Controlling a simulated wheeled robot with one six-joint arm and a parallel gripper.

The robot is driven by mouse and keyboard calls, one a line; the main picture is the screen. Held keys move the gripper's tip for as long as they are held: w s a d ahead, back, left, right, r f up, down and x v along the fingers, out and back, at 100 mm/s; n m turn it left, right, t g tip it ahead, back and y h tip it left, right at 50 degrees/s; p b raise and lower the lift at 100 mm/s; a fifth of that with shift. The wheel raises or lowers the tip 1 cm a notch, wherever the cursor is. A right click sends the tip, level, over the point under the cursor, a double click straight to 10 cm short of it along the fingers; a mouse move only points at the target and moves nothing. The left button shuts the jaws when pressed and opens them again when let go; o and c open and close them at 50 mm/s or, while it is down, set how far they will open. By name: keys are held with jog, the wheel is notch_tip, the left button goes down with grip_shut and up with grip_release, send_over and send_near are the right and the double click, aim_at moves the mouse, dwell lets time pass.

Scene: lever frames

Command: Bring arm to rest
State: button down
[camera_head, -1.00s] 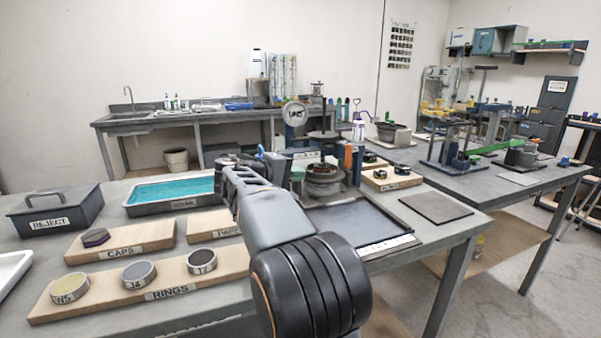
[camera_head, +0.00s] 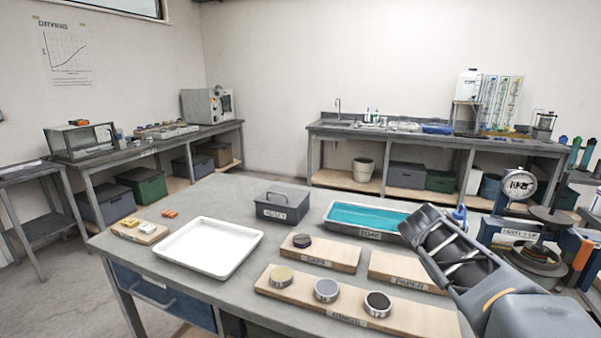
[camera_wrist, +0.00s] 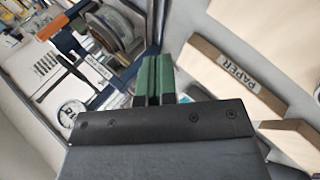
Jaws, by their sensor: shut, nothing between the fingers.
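My gripper (camera_wrist: 153,80) shows in the wrist view as two green fingers close together, with nothing between them. A press-like machine with a round dial lies beyond the fingertips in that view. In the head view my arm enters at the lower right and reaches up and left over the bench (camera_head: 218,180), close to the paper board (camera_head: 400,273). The fingers themselves cannot be made out there.
Near my arm are the rings board (camera_head: 300,291), the blue-filled tray (camera_head: 366,217) and the dial machine (camera_head: 518,184). A white tray (camera_head: 209,247), a caps board (camera_head: 320,255) and a dark lidded box (camera_head: 283,205) stand further left. Bare bench lies behind the white tray.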

jog(key=s+a+r+t+y+p, duration=0.1)
jog(key=s+a+y+p, duration=0.3)
jog(key=a, duration=0.4)
jog(key=s+a+r+y+p, duration=0.1)
jog(key=s+a+y+p, duration=0.3)
jog(key=a+p, duration=0.3)
jog(key=shift+s+a+r+t, duration=0.4)
jog(key=shift+s+a, duration=0.15)
jog(key=shift+a, duration=0.3)
